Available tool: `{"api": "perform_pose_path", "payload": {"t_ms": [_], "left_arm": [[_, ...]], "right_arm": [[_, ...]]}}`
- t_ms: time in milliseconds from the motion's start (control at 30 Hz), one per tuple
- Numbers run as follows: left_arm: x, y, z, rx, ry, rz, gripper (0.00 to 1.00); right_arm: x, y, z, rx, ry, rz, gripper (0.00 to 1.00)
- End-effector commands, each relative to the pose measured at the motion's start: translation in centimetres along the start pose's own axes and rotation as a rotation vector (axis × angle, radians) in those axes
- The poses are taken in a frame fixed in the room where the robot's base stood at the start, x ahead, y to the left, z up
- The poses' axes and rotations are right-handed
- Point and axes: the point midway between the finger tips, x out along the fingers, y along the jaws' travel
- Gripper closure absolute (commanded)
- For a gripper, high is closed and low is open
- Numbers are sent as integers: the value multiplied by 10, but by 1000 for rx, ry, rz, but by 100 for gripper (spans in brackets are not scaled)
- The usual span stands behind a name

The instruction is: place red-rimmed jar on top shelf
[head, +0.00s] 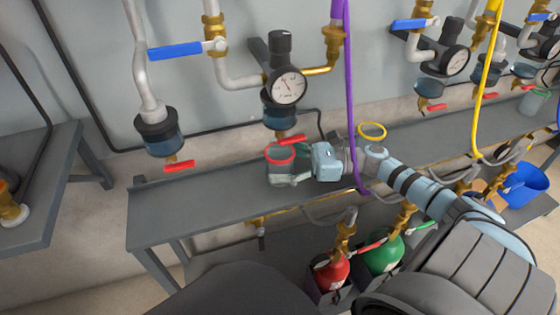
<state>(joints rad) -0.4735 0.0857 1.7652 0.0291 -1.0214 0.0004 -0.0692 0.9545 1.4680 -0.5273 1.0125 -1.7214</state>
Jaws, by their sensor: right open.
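The red-rimmed jar (277,157) is clear glass and stands upright at the grey top shelf (180,208), below the middle gauge. My right arm reaches in from the lower right. My right gripper (292,167) is open at the jar's right side, with its fingers overlapping the jar in the picture. I cannot tell whether the fingers touch the glass. The jar's base is partly hidden by the gripper. My left gripper is not in view.
A yellow-rimmed jar (372,131) stands behind my right arm. A purple hose (350,90) hangs close to my wrist. A pressure gauge (288,86) and a red valve handle (292,139) are above the jar. The shelf's left end is clear. Red (331,272) and green (384,252) cylinders stand below.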

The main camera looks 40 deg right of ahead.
Motion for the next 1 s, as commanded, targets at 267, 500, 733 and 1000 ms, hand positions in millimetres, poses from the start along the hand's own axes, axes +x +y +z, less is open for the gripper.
{"api": "perform_pose_path", "payload": {"t_ms": [267,500,733,1000], "left_arm": [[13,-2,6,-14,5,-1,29],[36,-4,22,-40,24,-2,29],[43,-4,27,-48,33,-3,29],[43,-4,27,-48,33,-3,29]], "right_arm": [[-16,0,3,3,5,0,29],[-60,-1,4,1,3,-1,29],[-75,0,2,0,0,0,29],[-75,0,2,-1,0,0,29]]}}
